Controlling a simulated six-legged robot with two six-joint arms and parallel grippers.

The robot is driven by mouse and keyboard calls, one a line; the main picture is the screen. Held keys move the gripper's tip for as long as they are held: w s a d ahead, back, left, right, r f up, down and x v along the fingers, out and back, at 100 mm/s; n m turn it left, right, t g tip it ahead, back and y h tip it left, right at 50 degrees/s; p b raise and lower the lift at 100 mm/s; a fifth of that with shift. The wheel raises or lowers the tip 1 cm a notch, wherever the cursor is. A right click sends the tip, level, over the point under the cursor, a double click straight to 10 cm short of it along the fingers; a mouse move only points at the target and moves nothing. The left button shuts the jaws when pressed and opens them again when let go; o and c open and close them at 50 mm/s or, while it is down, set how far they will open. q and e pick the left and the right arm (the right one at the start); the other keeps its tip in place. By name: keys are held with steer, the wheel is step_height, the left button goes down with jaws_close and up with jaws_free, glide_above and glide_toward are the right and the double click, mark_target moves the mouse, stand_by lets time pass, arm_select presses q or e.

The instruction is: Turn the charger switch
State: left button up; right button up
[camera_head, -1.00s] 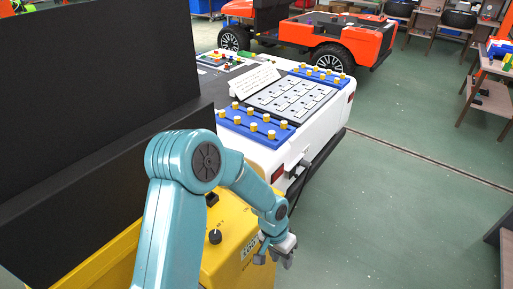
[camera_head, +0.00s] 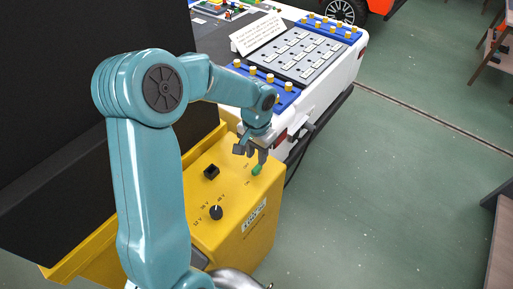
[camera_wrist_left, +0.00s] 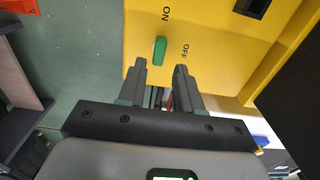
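The yellow charger (camera_head: 232,180) stands beside the white cart. Its small green switch (camera_head: 257,169) is on the top panel near the far right edge. The switch also shows in the left wrist view (camera_wrist_left: 160,50), beside the printed words ON and OFF; I cannot tell which it points to. My left gripper (camera_head: 250,153) is over that edge, pointing down, right by the switch. In the left wrist view its two fingers (camera_wrist_left: 160,76) are apart, with the switch just beyond the gap between the tips. Nothing is held. My right gripper is not in view.
A black knob (camera_head: 216,212) and a black square part (camera_head: 211,171) are on the charger's panel. The white cart (camera_head: 349,69) with blue terminal strips is close behind the gripper. A large black panel (camera_head: 70,90) stands at left. Green floor (camera_head: 400,180) is clear at right.

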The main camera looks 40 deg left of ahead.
mark_target(257, 167)
arm_select(q)
step_height(257, 167, down, 6)
steer(key=b, duration=0.4)
steer(key=shift+d, duration=0.1)
steer(key=shift+w+r, duration=0.1)
jaws_close()
steer(key=m, duration=1.7)
steer(key=shift+o, duration=1.2)
jaws_free()
steer(key=shift+m, duration=0.3)
step_height(257, 167, up, 16)
steer(key=shift+r+p, duration=0.25)
steer(key=shift+p, duration=0.05)
